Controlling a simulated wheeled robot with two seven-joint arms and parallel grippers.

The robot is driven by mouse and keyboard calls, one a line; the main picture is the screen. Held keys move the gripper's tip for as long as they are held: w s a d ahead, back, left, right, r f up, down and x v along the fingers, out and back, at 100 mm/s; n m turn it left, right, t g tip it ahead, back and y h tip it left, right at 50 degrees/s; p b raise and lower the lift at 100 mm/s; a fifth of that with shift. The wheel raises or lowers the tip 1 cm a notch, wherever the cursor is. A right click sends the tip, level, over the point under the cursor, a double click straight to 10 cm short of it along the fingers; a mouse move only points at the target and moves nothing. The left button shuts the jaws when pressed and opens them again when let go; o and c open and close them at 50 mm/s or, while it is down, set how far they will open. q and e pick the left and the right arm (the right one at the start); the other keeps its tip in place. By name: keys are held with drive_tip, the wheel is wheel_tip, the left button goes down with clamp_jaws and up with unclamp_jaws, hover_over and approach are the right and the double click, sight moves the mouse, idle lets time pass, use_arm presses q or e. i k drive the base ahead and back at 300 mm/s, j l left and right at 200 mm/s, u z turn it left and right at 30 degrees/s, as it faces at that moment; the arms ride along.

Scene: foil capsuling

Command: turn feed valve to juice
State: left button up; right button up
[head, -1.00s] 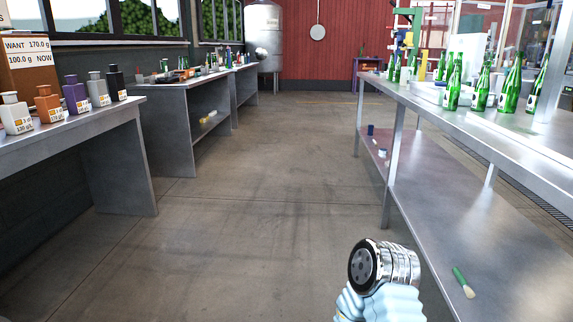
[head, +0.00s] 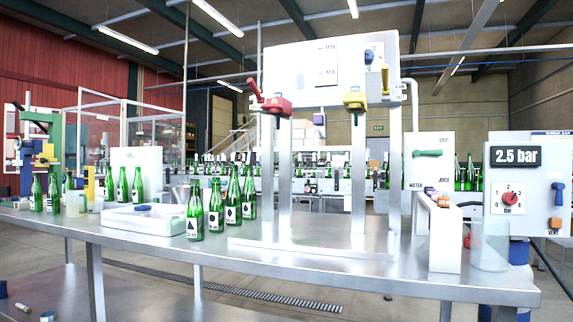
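The feed valve is on a white panel (head: 430,140) at the right, behind the bench. It has a green handle (head: 428,153) lying roughly level across the panel. I cannot tell which label the handle is set to. Neither of my grippers is in view.
A steel bench (head: 330,268) spans the front, with green bottles (head: 195,215), a white tray (head: 145,219) and a frame with red (head: 271,104) and yellow (head: 355,101) levers. A clear cylinder (head: 489,246) and a 2.5 bar gauge panel (head: 528,180) stand at right.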

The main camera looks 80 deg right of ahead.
sight(435, 153)
drive_tip(key=i+z, duration=0.1)
drive_tip(key=z, duration=2.7)
